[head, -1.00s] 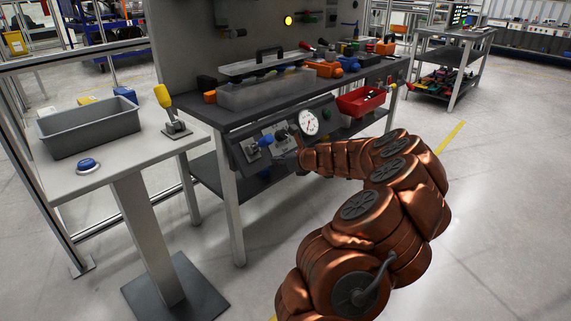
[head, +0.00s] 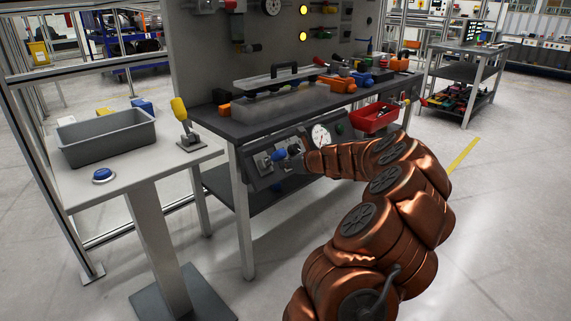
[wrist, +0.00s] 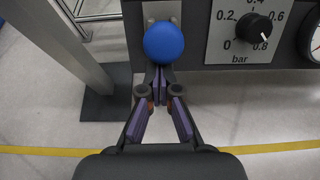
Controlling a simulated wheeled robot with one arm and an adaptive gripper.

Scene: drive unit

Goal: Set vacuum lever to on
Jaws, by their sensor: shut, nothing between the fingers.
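A lever with a round blue knob (head: 279,155) sits on the sloped grey control panel (head: 262,178) under the workbench's front edge. In the wrist view its blue ball (wrist: 163,42) faces the camera in front of a light plate. I can read no vacuum or on label. My gripper (wrist: 160,82) is shut and empty, its fingertips just below the ball in the wrist picture. I cannot tell whether they touch it. In the head view the gripper is small and dark at the end of my copper arm, beside the panel, and mostly hidden.
A black bar knob (wrist: 255,27) and a pressure gauge (head: 320,135) lie to the lever's right. A side table at left holds a grey bin (head: 105,140), a blue button (head: 103,175) and a yellow-handled lever (head: 180,112). A red bin (head: 375,120) is at right.

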